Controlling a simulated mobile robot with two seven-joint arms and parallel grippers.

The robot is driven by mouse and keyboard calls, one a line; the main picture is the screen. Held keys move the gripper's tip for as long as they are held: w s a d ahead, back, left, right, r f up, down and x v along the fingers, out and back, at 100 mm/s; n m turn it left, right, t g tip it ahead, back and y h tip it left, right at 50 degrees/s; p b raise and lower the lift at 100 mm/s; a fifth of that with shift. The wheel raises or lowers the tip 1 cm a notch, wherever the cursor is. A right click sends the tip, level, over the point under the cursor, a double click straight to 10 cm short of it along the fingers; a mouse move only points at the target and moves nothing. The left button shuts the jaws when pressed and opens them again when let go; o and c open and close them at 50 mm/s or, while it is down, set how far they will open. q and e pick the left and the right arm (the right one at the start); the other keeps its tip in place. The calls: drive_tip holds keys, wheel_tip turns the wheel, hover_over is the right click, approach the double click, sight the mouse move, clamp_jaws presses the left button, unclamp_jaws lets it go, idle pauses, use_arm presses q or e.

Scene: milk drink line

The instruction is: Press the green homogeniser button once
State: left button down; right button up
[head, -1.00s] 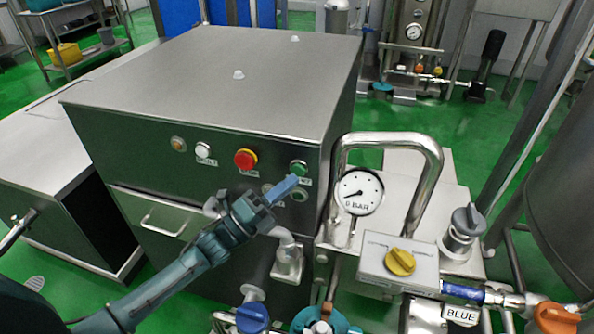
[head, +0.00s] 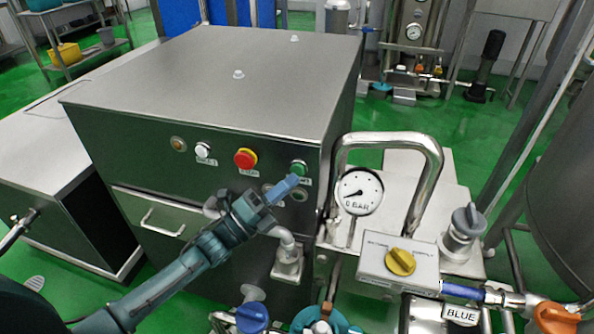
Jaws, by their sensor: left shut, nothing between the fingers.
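The green button (head: 299,168) sits at the right end of the button row on the front of the steel homogeniser cabinet (head: 215,75). My left gripper (head: 293,181) is shut and empty, its blue fingertips just below the green button. I cannot tell whether the tips touch the button or the panel. My right gripper is not in view.
A pressure gauge (head: 359,192) reading 0 BAR and a bent steel pipe (head: 430,150) stand just right of the cabinet. A box with a yellow knob (head: 400,262) is in front of them.

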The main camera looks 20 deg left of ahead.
use_arm(q)
drive_tip(key=shift+w, duration=0.4)
drive_tip(key=shift+w+b, duration=0.45)
drive_tip(key=shift+b, duration=0.1)
idle(0.6)
drive_tip(key=shift+s, duration=0.15)
drive_tip(key=shift+s+p, duration=0.4)
drive_tip(key=shift+s, duration=0.35)
drive_tip(key=shift+s, duration=0.1)
drive_tip(key=s+p, duration=0.2)
drive_tip(key=s, duration=0.2)
drive_tip(key=shift+s+a, duration=0.1)
drive_tip(key=shift+s, duration=0.3)
idle(0.4)
